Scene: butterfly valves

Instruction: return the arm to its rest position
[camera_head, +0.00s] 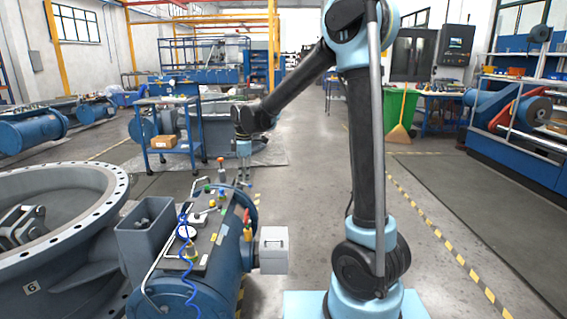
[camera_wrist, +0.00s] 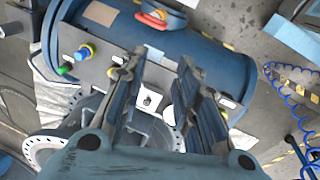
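My arm is raised in the head view, its forearm sloping down to the left. My gripper (camera_head: 244,182) hangs from it, pointing down, at the far end of a blue cylindrical actuator (camera_head: 238,235). In the wrist view my gripper (camera_wrist: 162,58) has two dark fingers spread apart with nothing between them. The grey control panel (camera_head: 205,228) on top of the actuator carries coloured knobs. In the wrist view a green knob (camera_wrist: 65,69) and a blue-and-yellow knob (camera_wrist: 87,52) are left of the fingers. A red ring-shaped part (camera_wrist: 153,18) is beyond them.
A large round butterfly valve (camera_head: 70,185) fills the lower left of the head view. A grey open box (camera_head: 146,228) and a light grey box (camera_head: 273,250) flank the actuator. A blue cart (camera_head: 170,130) stands behind. The floor aisle (camera_head: 300,160) is clear.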

